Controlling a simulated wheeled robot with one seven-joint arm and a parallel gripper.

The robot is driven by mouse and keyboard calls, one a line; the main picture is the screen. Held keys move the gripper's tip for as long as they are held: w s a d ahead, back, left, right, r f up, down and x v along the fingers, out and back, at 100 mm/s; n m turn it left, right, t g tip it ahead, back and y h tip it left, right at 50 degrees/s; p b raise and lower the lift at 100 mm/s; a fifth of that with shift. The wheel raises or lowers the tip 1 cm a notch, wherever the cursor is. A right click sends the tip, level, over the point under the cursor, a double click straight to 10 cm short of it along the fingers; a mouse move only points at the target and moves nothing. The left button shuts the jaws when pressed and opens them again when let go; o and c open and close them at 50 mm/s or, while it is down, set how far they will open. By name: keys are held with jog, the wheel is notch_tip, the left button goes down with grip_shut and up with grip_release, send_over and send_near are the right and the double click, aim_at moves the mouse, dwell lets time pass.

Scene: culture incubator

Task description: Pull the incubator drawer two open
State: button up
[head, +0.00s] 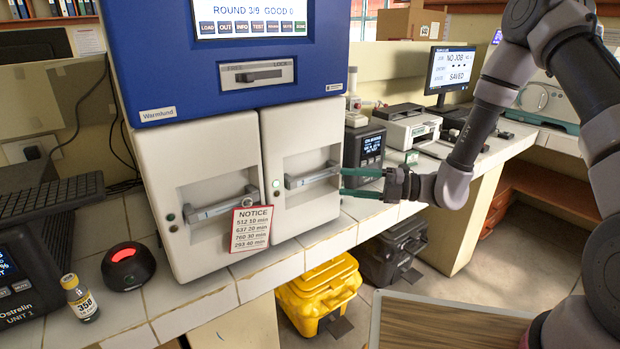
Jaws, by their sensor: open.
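The incubator has a blue upper housing (225,60) and two white drawer fronts side by side below it. The left front (200,145) and the right front (300,135) each have a recess with a horizontal bar handle, and both look shut. No drawer number is readable. The left handle (222,207) has a notice card hanging at its right end. My gripper (347,183) is open, its green fingers pointing left, at the right edge of the right front. The right handle (312,176) is just left of the fingertips; I cannot tell whether they touch it. Nothing shows between the fingers.
A dark display unit (364,146) stands behind my gripper.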

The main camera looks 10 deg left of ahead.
aim_at(312, 180)
jog(key=a, duration=1)
jog(key=shift+s+a, duration=0.35)
jog(key=shift+s, duration=0.05)
jog(key=shift+c, duration=0.3)
grip_shut()
jog(key=shift+f, duration=0.1)
dwell(0.5)
